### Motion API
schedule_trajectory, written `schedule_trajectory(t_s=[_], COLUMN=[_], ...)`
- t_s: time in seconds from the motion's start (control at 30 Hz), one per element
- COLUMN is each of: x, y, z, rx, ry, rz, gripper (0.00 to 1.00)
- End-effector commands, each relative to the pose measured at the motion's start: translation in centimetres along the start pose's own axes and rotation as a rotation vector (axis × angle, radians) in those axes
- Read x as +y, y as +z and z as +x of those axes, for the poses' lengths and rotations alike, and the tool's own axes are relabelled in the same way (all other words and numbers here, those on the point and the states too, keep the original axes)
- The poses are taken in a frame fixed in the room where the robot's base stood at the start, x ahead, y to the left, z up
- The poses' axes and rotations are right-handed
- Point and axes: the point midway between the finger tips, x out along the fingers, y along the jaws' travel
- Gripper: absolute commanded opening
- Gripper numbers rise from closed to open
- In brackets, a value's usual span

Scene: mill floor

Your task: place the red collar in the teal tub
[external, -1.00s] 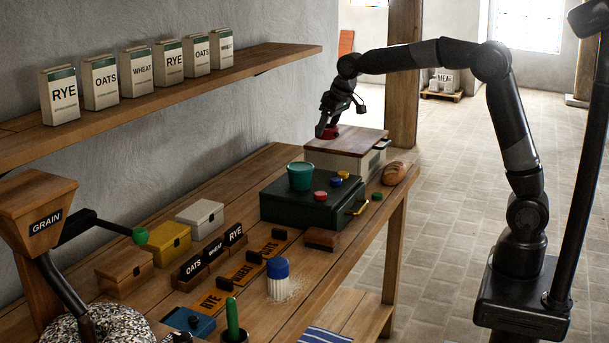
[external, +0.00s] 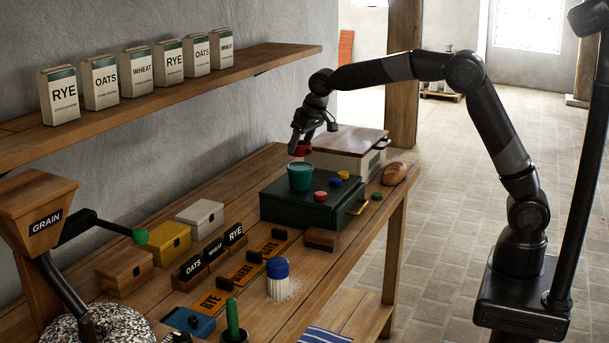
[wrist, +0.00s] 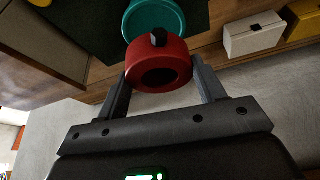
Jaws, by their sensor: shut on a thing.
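My gripper (external: 300,146) is shut on the red collar (external: 303,149) and holds it in the air, just above and close to the teal tub. In the wrist view the red collar (wrist: 157,66), a thick ring with a dark hole and a small black knob, sits between the two fingers of my gripper (wrist: 160,80). The teal tub (external: 300,178) stands upright on the dark green box (external: 282,207). In the wrist view the teal tub (wrist: 152,14) is partly hidden behind the collar.
A red disc (external: 320,196), a blue one (external: 343,174) and a yellow one (external: 336,182) lie on the green box beside the tub. A wood-lidded box (external: 348,142) stands behind. A bread loaf (external: 394,173) and white box (external: 200,218) are on the bench. The grain shelf (external: 270,60) overhangs the left.

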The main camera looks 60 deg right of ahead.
Motion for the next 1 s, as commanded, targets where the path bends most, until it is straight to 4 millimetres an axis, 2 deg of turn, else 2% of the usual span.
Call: schedule_trajectory(t_s=[0.3,0.63,0.67,0.9,1.0], x=[0.0,0.0,0.0,0.0,0.0], y=[1.5,1.6,1.6,1.6,1.6], z=[3.5,3.8,3.8,3.8,3.8], rx=[-0.001,0.000,-0.001,-0.001,-0.001], ry=[0.000,0.000,0.000,0.000,0.000], rz=[0.000,0.000,0.000,0.000,0.000], gripper=[0.35,0.35,0.64,0.83,0.85])
